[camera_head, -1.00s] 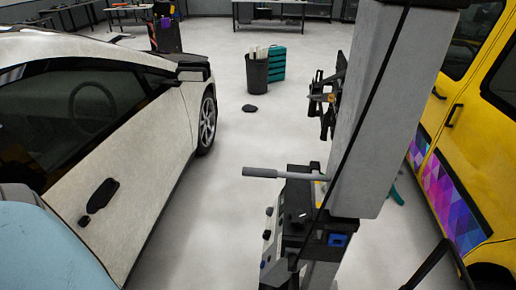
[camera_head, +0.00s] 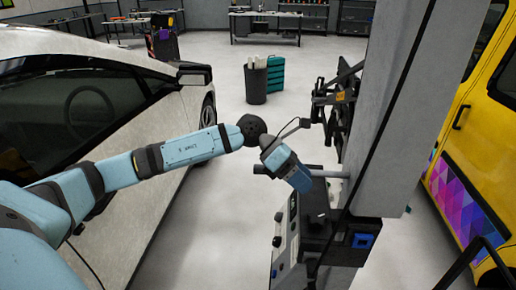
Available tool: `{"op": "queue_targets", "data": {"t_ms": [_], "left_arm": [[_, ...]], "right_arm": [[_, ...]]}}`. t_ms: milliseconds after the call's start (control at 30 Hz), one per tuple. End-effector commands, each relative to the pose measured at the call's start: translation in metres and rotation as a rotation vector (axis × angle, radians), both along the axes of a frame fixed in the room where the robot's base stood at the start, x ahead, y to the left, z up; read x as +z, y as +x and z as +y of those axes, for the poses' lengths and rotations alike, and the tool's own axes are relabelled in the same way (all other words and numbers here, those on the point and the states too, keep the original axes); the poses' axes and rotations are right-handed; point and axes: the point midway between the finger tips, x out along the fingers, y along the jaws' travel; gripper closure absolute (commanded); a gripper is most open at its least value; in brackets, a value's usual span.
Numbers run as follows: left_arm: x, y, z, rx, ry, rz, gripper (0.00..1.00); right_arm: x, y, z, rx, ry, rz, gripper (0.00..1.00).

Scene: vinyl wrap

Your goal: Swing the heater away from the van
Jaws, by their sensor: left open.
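The heater's tall grey post (camera_head: 395,100) stands right of centre, between the white car and the yellow van (camera_head: 475,130). A grey handle bar (camera_head: 333,173) sticks out leftward from it, above a control box (camera_head: 318,226). My left arm reaches in from the left, and its wrist is bent down in front of the bar. My left gripper (camera_head: 299,181) is open at the bar and hides its middle. I cannot tell whether it touches the bar or whether the bar is between the fingers. My right gripper is not in view.
The white car (camera_head: 128,180) stands close on the left, under my left arm. A dark bin (camera_head: 255,82) and a teal crate (camera_head: 275,76) stand on the floor behind. Workbenches (camera_head: 265,25) line the back. Grey floor between car and heater is clear.

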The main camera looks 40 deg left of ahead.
Motion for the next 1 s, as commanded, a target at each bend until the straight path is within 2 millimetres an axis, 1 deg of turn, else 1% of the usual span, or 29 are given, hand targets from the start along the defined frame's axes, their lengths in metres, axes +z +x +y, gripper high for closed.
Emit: {"op": "queue_targets", "data": {"t_ms": [33, 67, 100, 200, 300, 400, 567, 767, 1000], "left_arm": [[0.004, 0.009, 0.032, -0.016, 0.151, -0.052, 0.32], [0.006, 0.012, 0.049, -0.027, 0.233, -0.070, 0.32], [0.011, 0.016, 0.070, -0.033, 0.329, -0.088, 0.32], [0.021, 0.020, 0.113, -0.038, 0.510, -0.108, 0.32], [0.029, 0.022, 0.138, -0.034, 0.608, -0.113, 0.32], [0.031, 0.022, 0.147, -0.033, 0.648, -0.112, 0.32], [0.025, 0.023, 0.146, -0.035, 0.652, -0.111, 0.32], [0.005, 0.027, 0.138, -0.034, 0.648, -0.111, 0.32], [-0.028, 0.035, 0.126, -0.033, 0.647, -0.110, 0.32]], "right_arm": [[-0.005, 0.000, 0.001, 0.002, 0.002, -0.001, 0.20], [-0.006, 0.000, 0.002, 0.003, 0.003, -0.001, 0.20], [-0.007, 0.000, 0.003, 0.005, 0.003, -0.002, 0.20], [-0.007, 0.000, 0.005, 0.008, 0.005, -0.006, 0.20], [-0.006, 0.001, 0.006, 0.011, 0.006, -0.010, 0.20], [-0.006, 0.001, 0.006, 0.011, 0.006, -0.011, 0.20], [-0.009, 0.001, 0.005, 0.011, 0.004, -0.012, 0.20], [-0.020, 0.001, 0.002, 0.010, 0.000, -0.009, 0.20], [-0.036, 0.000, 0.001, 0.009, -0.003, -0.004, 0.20]]}}
